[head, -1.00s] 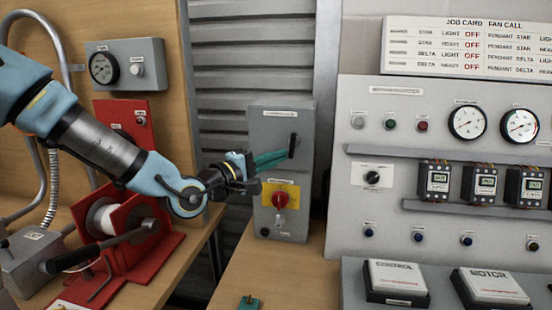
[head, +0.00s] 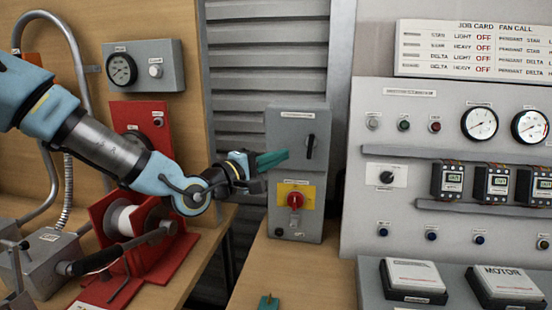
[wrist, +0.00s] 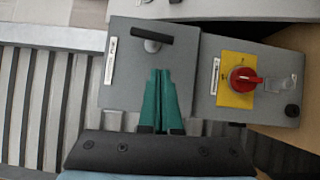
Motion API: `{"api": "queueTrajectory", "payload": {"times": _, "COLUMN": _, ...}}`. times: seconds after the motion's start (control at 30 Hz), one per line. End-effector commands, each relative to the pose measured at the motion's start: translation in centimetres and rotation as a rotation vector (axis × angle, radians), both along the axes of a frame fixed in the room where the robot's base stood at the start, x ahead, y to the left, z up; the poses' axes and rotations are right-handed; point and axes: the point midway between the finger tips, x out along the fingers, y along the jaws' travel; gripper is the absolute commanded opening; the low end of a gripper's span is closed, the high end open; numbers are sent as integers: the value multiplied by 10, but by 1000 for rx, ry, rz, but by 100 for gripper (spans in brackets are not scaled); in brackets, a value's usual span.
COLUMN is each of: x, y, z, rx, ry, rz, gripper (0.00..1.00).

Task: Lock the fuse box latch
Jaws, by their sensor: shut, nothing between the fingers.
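The grey fuse box (head: 284,130) stands on the wooden bench at centre in the head view. Its black latch handle (head: 310,146) sits on the upper door and points nearly straight up and down. In the wrist view the latch handle (wrist: 152,35) shows beyond my fingertips, on the box door (wrist: 185,65). My gripper (head: 287,155), with green fingers, is shut and empty. Its tips are just left of the handle in the head view, with a visible gap. The fingers (wrist: 160,72) are together in the wrist view.
Below the door is a red rotary switch (head: 295,200) on a yellow plate, also in the wrist view (wrist: 243,79). A red spool stand (head: 130,220) is at left. A grey meter panel (head: 400,130) is at right. A small green piece (head: 268,301) lies on the bench.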

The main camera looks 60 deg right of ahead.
Motion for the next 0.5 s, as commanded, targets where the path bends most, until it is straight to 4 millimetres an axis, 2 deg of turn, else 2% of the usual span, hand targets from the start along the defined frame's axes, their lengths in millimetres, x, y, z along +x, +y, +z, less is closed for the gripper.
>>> {"api": "queueTrajectory", "payload": {"times": 0.5, "x": 25, "y": 65, "z": 1, "rx": 0, "ry": 0, "rz": 3, "gripper": 0}}
